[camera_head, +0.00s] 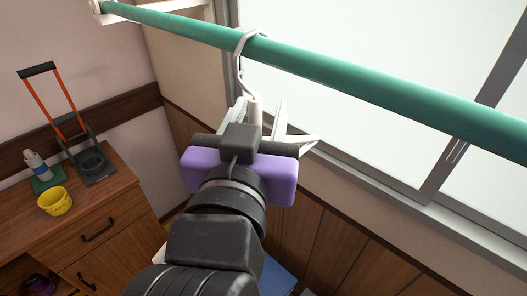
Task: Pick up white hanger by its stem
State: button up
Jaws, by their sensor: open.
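The white hanger (254,107) hangs by its hook from a green rod. Its curved hook and the thick stem below show above my gripper, and a piece of one shoulder shows at the right. My gripper (259,118), with its purple and black body, is in front of the hanger just below the hook. It is open, with pale fingers seeming to lie on either side of the stem. The lower part of the hanger is hidden behind my gripper, and I cannot tell whether the fingers touch it.
The green rod (360,80) crosses above, close to my gripper. A window (390,35) lies behind it.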

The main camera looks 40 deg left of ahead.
grip_shut()
dwell(1.4)
